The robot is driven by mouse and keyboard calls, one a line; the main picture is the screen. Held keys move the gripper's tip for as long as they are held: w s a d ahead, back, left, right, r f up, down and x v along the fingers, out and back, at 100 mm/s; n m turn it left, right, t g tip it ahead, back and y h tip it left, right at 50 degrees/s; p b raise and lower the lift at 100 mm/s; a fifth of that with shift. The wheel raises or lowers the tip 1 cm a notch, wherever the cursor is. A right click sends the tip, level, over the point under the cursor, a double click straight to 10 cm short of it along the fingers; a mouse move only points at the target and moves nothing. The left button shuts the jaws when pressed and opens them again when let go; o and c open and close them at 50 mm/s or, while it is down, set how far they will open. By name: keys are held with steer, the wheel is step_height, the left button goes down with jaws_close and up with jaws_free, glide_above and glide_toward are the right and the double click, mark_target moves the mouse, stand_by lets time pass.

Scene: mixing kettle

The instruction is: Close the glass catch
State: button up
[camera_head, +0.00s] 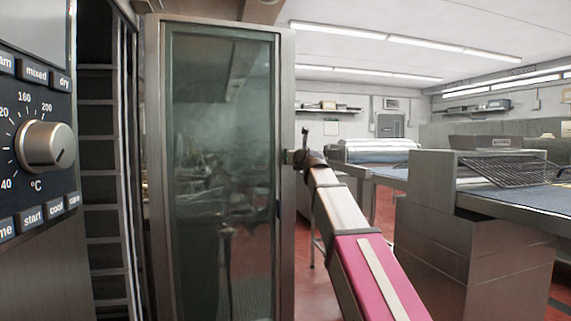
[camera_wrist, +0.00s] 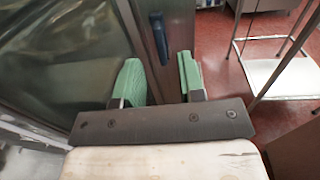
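A tall glass door (camera_head: 222,120) in a steel frame stands open beside the oven in the head view. A small dark blue catch (camera_wrist: 160,38) sits on the door's steel edge in the wrist view; it also shows as a small dark mark in the head view (camera_head: 278,208). My gripper (camera_head: 292,157) is at the door's right edge, above the catch. In the wrist view my gripper (camera_wrist: 161,80) has its two green fingers apart with a gap between them. The catch lies beyond that gap. I cannot tell whether a finger touches the frame.
The oven's control panel with a knob (camera_head: 46,147) is at the left. A rack (camera_head: 103,180) shows in the open oven behind the door. A steel counter (camera_head: 480,220) stands at the right. A white low shelf (camera_wrist: 285,77) is right of my fingers, over red floor.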

steer(key=shift+x, duration=1.95)
steer(key=shift+w, duration=0.1)
steer(key=shift+w+a, duration=0.2)
steer(key=shift+w, duration=0.2)
